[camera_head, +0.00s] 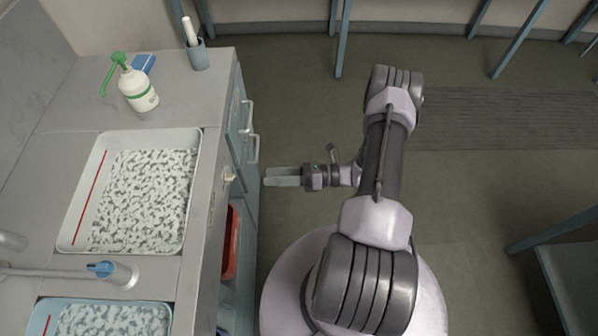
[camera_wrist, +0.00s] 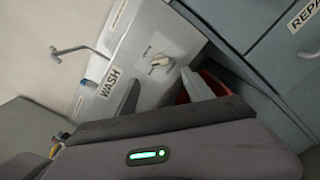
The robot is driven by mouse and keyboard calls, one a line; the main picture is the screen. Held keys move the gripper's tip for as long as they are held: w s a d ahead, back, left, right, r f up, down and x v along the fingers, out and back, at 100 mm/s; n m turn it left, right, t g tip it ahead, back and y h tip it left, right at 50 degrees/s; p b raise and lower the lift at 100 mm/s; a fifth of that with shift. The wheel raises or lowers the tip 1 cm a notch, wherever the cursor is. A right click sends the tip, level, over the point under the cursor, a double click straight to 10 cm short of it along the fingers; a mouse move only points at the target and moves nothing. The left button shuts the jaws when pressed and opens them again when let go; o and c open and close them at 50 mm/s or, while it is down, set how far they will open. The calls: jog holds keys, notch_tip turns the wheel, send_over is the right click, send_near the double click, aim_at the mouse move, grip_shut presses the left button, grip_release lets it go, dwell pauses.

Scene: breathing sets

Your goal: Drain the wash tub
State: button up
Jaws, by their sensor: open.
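A white tub (camera_head: 84,195) full of pale, foamy-looking contents is set in the counter at the left, with a red line along its inner left wall. A small pale knob (camera_head: 229,175) sits on the counter's front face beside it. The knob also shows in the wrist view (camera_wrist: 158,62), on a plate near a WASH label (camera_wrist: 110,82). My gripper (camera_head: 282,177) is open and empty, to the right of the knob and apart from it, pointing at the counter front. Its fingers show in the wrist view (camera_wrist: 162,93) below the knob. Any drain outlet is hidden.
A second, bluish tub (camera_head: 105,301) and a tap with a blue handle (camera_head: 100,268) are nearer. A pump bottle (camera_head: 137,88) and a cup (camera_head: 197,55) stand at the back. Cabinet handles (camera_head: 252,148) stick out near my gripper. A red bin (camera_head: 231,243) sits below.

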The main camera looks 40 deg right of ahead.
jog(key=v, duration=0.7)
jog(key=shift+s+d, duration=0.1)
jog(key=shift+s, duration=0.05)
